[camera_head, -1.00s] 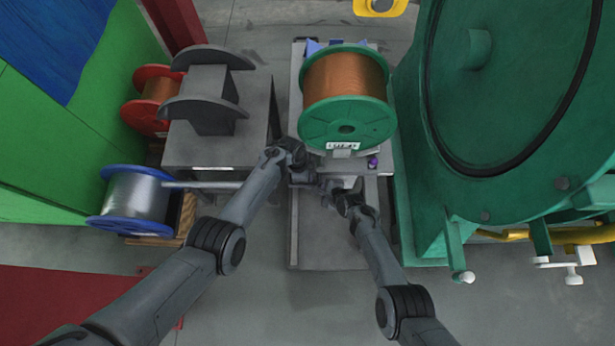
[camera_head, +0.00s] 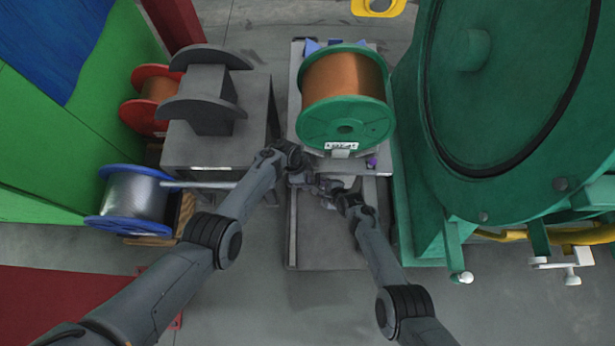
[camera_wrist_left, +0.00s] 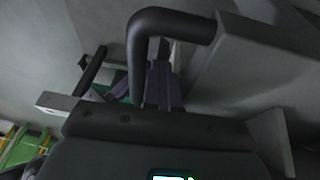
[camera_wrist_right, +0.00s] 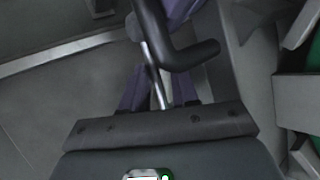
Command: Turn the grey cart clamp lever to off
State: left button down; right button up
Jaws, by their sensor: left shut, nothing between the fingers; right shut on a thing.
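The grey cart (camera_head: 305,235) stands in the middle of the head view, carrying a copper-wound spool with green flanges (camera_head: 345,125). My left gripper (camera_head: 300,178) is at the cart's front; in the left wrist view its purple fingers (camera_wrist_left: 160,85) are shut and empty beside a dark bent bar (camera_wrist_left: 165,22). My right gripper (camera_head: 328,188) is just right of it, close to the left one. In the right wrist view its fingers (camera_wrist_right: 158,92) are shut around a thin metallic rod (camera_wrist_right: 152,65), apparently the clamp lever. A dark bent bar (camera_wrist_right: 170,45) partly hides it; its setting cannot be read.
A grey stand (camera_head: 220,150) with an empty dark reel (camera_head: 208,90) is left of the cart. A blue-flanged spool (camera_head: 135,203) and a red-flanged one (camera_head: 155,100) stand farther left. The large green machine (camera_head: 500,150) closes the right side. Floor in front is clear.

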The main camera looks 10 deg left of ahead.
pick_arm(q)
jog(key=shift+s+a+f, duration=0.1)
jog(key=shift+s+a, duration=0.1)
pick_arm(e)
jog(key=shift+w+d+r, duration=0.15)
jog(key=shift+r, duration=0.2)
